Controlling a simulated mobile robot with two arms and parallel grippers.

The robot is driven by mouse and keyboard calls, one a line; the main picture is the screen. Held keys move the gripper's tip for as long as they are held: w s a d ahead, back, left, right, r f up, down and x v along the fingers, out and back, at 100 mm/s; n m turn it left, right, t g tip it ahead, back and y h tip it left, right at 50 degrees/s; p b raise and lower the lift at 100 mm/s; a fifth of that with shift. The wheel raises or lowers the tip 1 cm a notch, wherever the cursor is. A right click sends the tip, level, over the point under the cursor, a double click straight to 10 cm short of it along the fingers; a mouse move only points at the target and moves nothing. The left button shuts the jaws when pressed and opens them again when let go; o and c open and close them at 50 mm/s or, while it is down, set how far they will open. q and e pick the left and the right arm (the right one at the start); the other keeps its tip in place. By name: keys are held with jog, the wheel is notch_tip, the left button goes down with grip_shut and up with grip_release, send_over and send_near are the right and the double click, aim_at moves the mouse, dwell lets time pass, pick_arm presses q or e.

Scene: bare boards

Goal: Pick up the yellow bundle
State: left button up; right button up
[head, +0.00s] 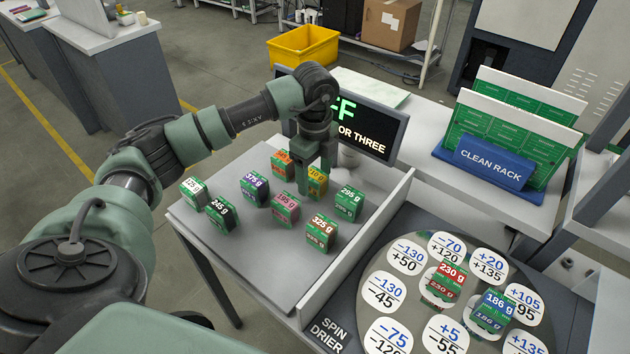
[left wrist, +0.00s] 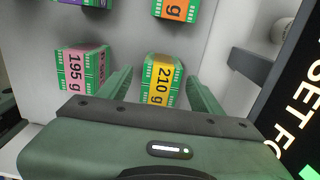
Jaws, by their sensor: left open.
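The yellow bundle (head: 318,181) is a green block with a yellow label. It stands on the grey tray among other bundles in the head view, partly hidden by my left gripper. In the left wrist view the yellow bundle (left wrist: 161,80) reads 210 g. My left gripper (head: 315,188) points down over it. In the left wrist view the open fingers of the left gripper (left wrist: 160,92) stand on either side of the yellow bundle, with a gap visible on each side. My right gripper is in neither view.
The pink 195 g bundle (head: 285,209) and orange bundle (head: 283,164) are close by, with several others on the tray (head: 232,262). A dark display (head: 372,130) stands behind. The spin drier (head: 405,255) with two bundles is at right, the clean rack (head: 490,162) behind it.

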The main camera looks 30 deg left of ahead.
pick_arm(q)
jog(key=shift+f, duration=0.65)
grip_shut()
jog(key=shift+r, duration=0.1)
